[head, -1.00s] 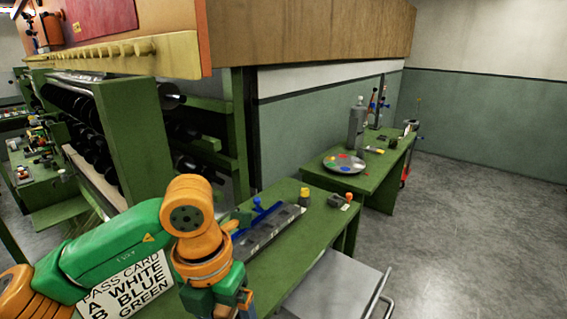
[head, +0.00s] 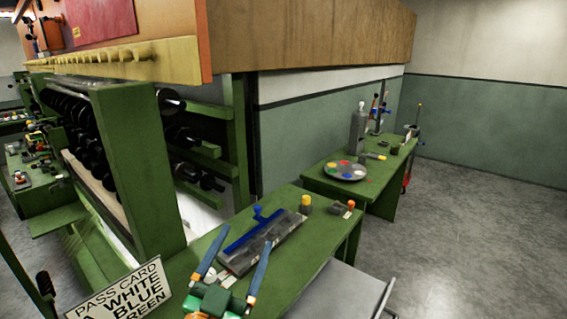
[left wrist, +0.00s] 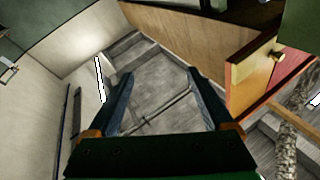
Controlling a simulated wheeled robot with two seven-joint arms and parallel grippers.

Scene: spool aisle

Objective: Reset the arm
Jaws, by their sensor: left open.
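My left gripper (head: 248,236) is at the bottom of the head view, over the near green bench. Its two blue-grey fingers are spread wide with nothing between them. The left wrist view also shows the open fingers (left wrist: 160,76), with only a distant grey surface between them. A grey tray with a blue bar (head: 262,240) lies on the bench just beyond the fingertips; I cannot tell whether they touch it. My right gripper is not in view.
A yellow-topped item (head: 306,204) and a small orange-topped item (head: 350,206) stand farther along the bench. A pass card sign (head: 125,292) is at lower left. A spool rack (head: 140,170) stands left. A round palette (head: 345,171) lies on the far table. Floor at right is clear.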

